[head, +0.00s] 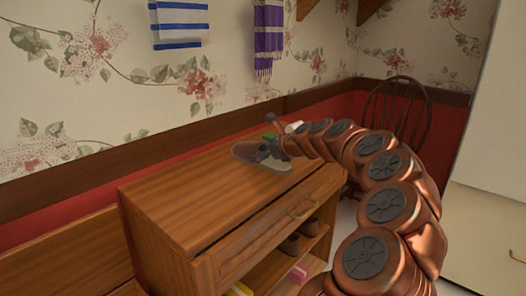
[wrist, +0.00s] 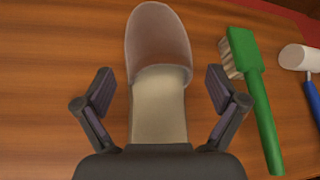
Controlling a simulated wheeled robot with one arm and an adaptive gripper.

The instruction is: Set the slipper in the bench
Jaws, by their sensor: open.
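The slipper (head: 245,151) lies on top of a wooden cabinet with a drawer and open shelf, which may be the bench (head: 180,210). In the wrist view the slipper (wrist: 158,40) has a grey-brown rounded toe pointing away from me and a pale insole. My gripper (wrist: 160,92) is open, with one finger on each side of the slipper and a gap on both sides. Its heel end is hidden by the gripper body. In the head view my gripper (head: 277,143) is over the cabinet top at the slipper, partly hidden by my arm.
A green brush (wrist: 254,95) lies just right of my gripper, with a white-and-blue item (wrist: 300,60) beyond it. Shoes (head: 290,245) and a pink item (head: 298,273) sit on the shelf below the drawer. The cabinet top's left part is clear. A dark chair (head: 398,100) stands behind.

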